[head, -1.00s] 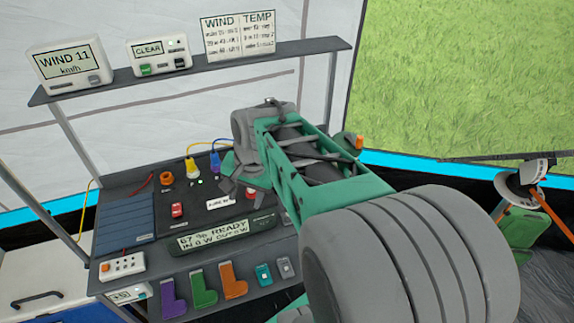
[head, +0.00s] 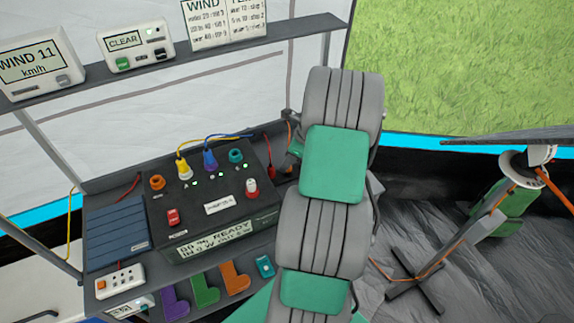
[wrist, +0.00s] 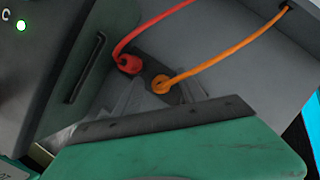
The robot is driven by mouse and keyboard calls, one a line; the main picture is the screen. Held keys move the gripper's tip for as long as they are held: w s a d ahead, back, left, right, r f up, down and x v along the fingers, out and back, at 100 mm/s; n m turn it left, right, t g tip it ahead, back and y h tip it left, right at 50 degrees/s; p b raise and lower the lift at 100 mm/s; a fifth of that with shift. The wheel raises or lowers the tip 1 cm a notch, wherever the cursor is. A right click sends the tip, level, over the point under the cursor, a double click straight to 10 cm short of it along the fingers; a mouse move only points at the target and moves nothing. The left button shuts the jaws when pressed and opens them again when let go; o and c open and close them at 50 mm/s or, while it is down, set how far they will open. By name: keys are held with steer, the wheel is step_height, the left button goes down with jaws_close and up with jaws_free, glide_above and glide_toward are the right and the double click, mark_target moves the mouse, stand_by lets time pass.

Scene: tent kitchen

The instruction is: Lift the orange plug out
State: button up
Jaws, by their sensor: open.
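In the wrist view, the orange plug (wrist: 161,84) sits at the end of an orange cable, low by a grey surface beside the dark box. A red plug (wrist: 129,64) on a red cable is close to its left. My gripper (wrist: 155,97) is open, with its grey fingers on either side near the orange plug. I cannot tell whether they touch it. The green gripper body covers the lower part of the wrist view. In the head view, my arm hides most of my gripper and the orange plug at the box's right side.
The dark power box (head: 190,215) has yellow, blue and teal plugs, an orange ring socket (head: 157,182) and a red-and-white knob (head: 251,187) on top. Coloured L-shaped pieces (head: 205,290) line the shelf front. A narrow upper shelf (head: 240,48) holds weather displays.

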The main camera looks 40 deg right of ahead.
steer(key=shift+c, duration=0.5)
jaws_close()
